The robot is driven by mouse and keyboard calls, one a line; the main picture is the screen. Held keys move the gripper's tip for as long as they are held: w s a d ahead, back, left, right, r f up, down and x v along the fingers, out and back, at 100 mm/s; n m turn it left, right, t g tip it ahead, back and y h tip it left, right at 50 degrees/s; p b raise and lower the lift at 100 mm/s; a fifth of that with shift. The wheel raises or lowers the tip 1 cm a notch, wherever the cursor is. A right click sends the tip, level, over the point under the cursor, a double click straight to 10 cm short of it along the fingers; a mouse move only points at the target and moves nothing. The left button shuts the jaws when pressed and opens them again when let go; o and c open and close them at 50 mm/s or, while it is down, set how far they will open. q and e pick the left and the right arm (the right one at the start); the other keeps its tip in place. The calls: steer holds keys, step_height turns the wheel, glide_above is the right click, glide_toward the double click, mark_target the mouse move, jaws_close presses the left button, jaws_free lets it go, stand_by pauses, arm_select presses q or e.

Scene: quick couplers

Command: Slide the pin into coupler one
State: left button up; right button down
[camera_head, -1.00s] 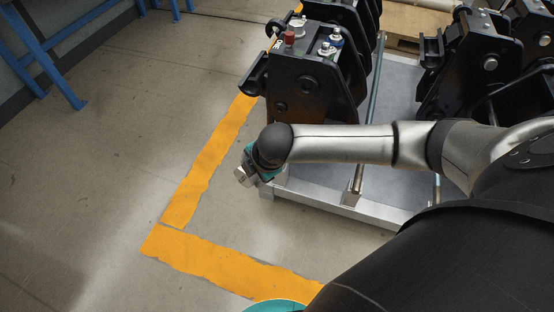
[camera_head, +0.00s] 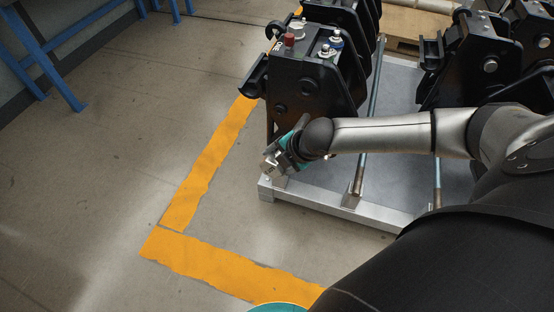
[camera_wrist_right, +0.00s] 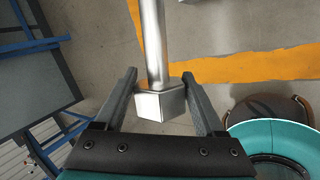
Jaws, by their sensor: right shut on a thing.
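The pin is a bright steel rod with a block-shaped head; its head (camera_wrist_right: 160,104) sits between the fingers in the right wrist view. The rod runs up out of that view. My right gripper (camera_head: 272,164) is shut on the pin, with its fingers on either side in the wrist view (camera_wrist_right: 160,92). That coupler carries red and silver fittings on top. My left gripper is not in view.
The couplers stand over a pale pallet with a metal frame (camera_head: 330,203) and long rods. More black couplers (camera_head: 475,65) stand at right. Orange floor tape (camera_head: 205,262) crosses open floor at left. Blue metal legs (camera_head: 45,60) stand at upper left.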

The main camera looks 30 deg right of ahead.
steer(key=shift+w+d+r+n+t+p, duration=0.2)
steer(key=shift+w+r+n+t+p, duration=0.15)
steer(key=shift+n, duration=0.35)
steer(key=shift+w+d+n, duration=0.2)
steer(key=shift+d+n, duration=0.05)
steer(key=shift+n, duration=0.05)
steer(key=shift+w+d+f, duration=0.1)
steer(key=shift+w+d, duration=0.8)
steer(key=shift+d, duration=0.2)
arm_select(q)
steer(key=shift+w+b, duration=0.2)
steer(key=shift+b, duration=0.25)
arm_select(e)
steer(key=shift+w+d, duration=0.75)
steer(key=shift+d, duration=0.1)
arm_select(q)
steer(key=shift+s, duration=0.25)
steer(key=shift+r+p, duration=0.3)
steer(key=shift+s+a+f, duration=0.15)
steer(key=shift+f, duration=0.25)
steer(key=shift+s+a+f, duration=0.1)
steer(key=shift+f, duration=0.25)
arm_select(e)
steer(key=shift+w+d, duration=0.8)
steer(key=shift+d, duration=0.15)
steer(key=shift+w+d, duration=0.75)
steer(key=shift+d, duration=0.2)
stand_by(1.1)
